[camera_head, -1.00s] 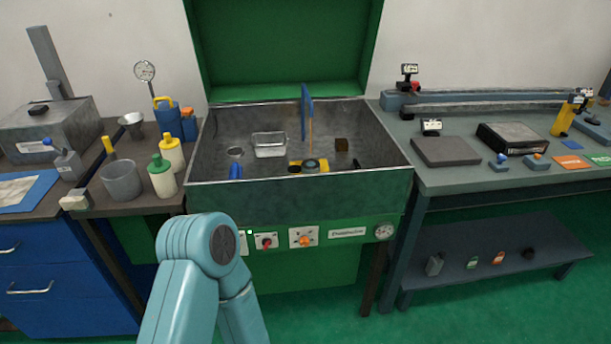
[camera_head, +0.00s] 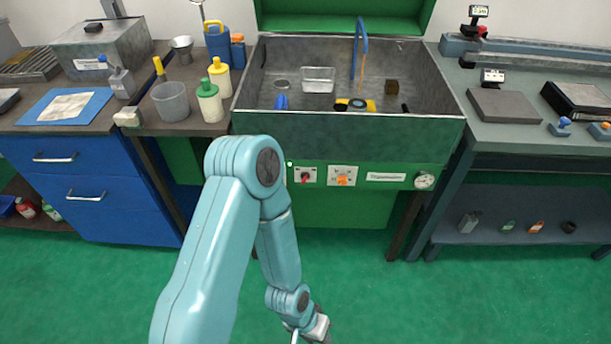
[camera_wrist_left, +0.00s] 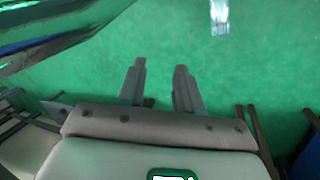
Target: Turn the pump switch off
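The front panel of the wash sink (camera_head: 400,130) carries a red knob on a white plate (camera_head: 305,176) and an orange knob on a white plate (camera_head: 343,180). A small lit green lamp (camera_head: 290,164) is left of the red knob. The plate lettering is too small to read, so I cannot tell which knob is the pump switch. My left gripper (camera_head: 318,328) hangs low over the green floor, below the panel and apart from it. In the left wrist view its two fingers (camera_wrist_left: 160,75) stand apart with nothing between them. My right gripper is out of view.
My left upper arm partly hides the panel's left side. A round gauge (camera_head: 425,180) is at the panel's right. Blue drawers (camera_head: 90,190) stand left, a workbench with a lower shelf (camera_head: 480,225) right. The floor before the panel is clear.

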